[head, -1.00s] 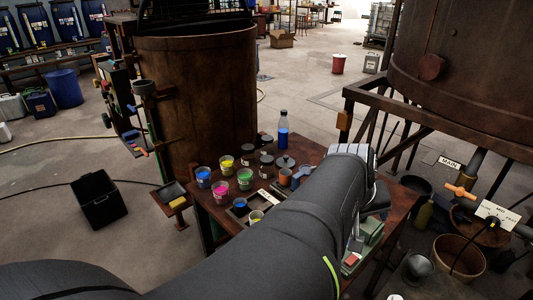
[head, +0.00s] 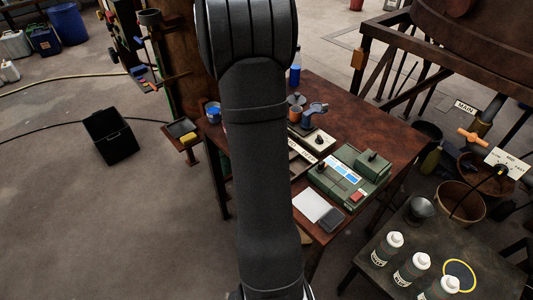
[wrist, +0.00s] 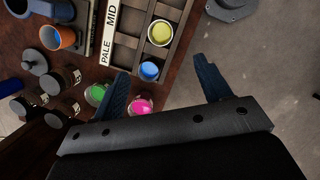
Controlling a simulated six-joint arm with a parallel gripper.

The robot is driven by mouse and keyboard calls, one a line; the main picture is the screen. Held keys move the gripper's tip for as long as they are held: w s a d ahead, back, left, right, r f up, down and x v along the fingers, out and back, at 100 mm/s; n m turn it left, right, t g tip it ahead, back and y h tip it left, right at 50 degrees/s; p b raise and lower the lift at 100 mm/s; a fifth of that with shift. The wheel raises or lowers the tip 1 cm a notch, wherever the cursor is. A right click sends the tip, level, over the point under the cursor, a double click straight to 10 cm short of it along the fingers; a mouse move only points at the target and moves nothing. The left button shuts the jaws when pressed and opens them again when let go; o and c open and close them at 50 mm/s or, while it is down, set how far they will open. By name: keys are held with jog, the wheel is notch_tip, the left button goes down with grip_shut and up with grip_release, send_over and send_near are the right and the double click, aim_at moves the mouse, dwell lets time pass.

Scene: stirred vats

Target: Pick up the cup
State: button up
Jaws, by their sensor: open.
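Several cups are in view, and I cannot tell which one is meant. In the wrist view a small cup of blue (wrist: 149,71) and a cup of yellow (wrist: 160,32) sit in slots of a divided tray (wrist: 124,56). Cups of green (wrist: 95,94) and pink (wrist: 140,105) stand outside the tray, the pink one partly covered by my gripper.
Dark-lidded jars (wrist: 52,80) stand on the brown table (head: 375,125). The table also holds green boxes (head: 340,182) and a white pad (head: 311,205). A lower table (head: 440,245) with several bottles stands at right.

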jog(key=x, duration=1.7)
jog(key=shift+a+f, duration=0.1)
jog(key=shift+f, duration=0.15)
jog(key=shift+c, duration=0.4)
jog(key=c, duration=1)
